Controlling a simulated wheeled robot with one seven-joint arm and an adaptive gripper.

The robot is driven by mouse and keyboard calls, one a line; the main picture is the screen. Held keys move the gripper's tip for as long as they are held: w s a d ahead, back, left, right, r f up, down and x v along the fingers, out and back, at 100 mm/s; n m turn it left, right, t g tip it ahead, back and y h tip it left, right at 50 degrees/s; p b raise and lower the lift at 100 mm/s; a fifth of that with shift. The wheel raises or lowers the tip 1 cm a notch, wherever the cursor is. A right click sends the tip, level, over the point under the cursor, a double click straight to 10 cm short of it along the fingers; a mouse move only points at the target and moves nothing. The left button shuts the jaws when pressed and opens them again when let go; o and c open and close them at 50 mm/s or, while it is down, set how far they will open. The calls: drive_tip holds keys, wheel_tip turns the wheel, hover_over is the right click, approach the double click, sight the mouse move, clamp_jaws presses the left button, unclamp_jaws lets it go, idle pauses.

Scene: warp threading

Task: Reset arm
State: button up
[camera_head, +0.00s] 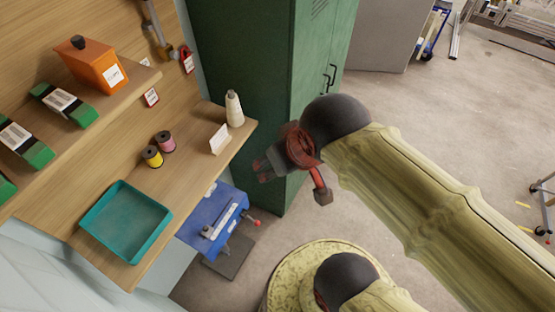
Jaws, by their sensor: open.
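My gripper (263,170) is at the end of my arm, in mid-air in front of the green locker and to the right of the wooden shelf. It is small and dark in this view; its fingers are open and I see nothing held between them. A white thread cone (235,109) stands upright at the shelf's far right corner, apart from my gripper. A yellow spool (152,157) and a pink spool (166,142) stand side by side on the shelf (190,168). A teal tray (124,222) lies at the shelf's near end and looks empty.
A white card (220,138) stands near the cone. An orange container (93,66) and green boxes (64,104) sit on an upper shelf. A blue machine (212,222) with a red knob is below the lower shelf. The green locker (240,60) stands behind. Open floor (440,120) lies right.

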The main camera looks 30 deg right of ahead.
drive_tip(key=shift+w, duration=0.1)
wheel_tip(320, 180, down, 28)
drive_tip(key=b, duration=2.7)
drive_tip(key=shift+r+b, duration=0.15)
drive_tip(key=shift+b, duration=0.2)
